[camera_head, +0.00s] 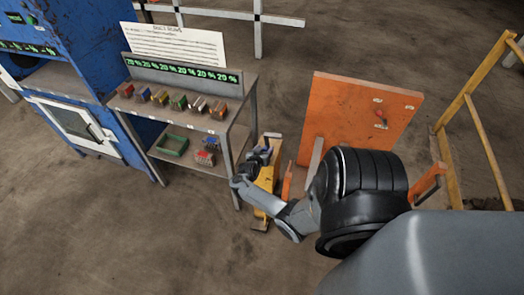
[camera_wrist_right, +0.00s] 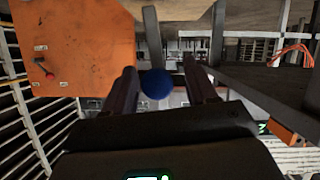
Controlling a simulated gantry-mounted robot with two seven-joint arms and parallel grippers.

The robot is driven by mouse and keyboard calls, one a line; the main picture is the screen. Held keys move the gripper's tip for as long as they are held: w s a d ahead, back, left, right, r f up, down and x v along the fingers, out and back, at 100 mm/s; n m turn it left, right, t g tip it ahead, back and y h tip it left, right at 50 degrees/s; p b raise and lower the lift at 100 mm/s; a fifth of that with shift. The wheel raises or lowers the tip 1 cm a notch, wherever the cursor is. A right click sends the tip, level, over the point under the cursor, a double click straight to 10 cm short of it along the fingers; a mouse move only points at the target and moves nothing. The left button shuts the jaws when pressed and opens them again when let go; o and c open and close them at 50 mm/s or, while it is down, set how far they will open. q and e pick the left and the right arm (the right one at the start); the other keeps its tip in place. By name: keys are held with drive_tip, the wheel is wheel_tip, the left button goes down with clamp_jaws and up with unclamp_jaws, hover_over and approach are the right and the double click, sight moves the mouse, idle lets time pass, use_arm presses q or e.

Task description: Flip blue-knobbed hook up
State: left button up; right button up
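The hook's round blue knob (camera_wrist_right: 156,84) shows in the right wrist view, at the end of a grey bar (camera_wrist_right: 151,38) that runs up from it in the picture. My right gripper (camera_wrist_right: 160,85) is open. Its two dark fingers stand on either side of the knob in the picture, with a gap on each side. I cannot tell how deep the knob sits between them. In the head view my right gripper (camera_head: 262,152) is small, above a yellow stand beside the shelf. The hook cannot be made out clearly there. My left gripper is in neither view.
An orange panel (camera_head: 345,100) with a small red switch stands right of the gripper. A metal shelf (camera_head: 215,124) with several small coloured bricks is close on its left. The yellow stand (camera_head: 262,195) is below. A blue machine (camera_head: 70,60) is farther left. Open floor lies in front.

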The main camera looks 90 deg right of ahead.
drive_tip(key=shift+a, duration=0.2)
drive_tip(key=p+v, duration=0.1)
drive_tip(key=v, duration=0.9)
drive_tip(key=shift+a+r+p, duration=0.15)
drive_tip(key=shift+r+p, duration=0.05)
drive_tip(key=shift+p, duration=0.2)
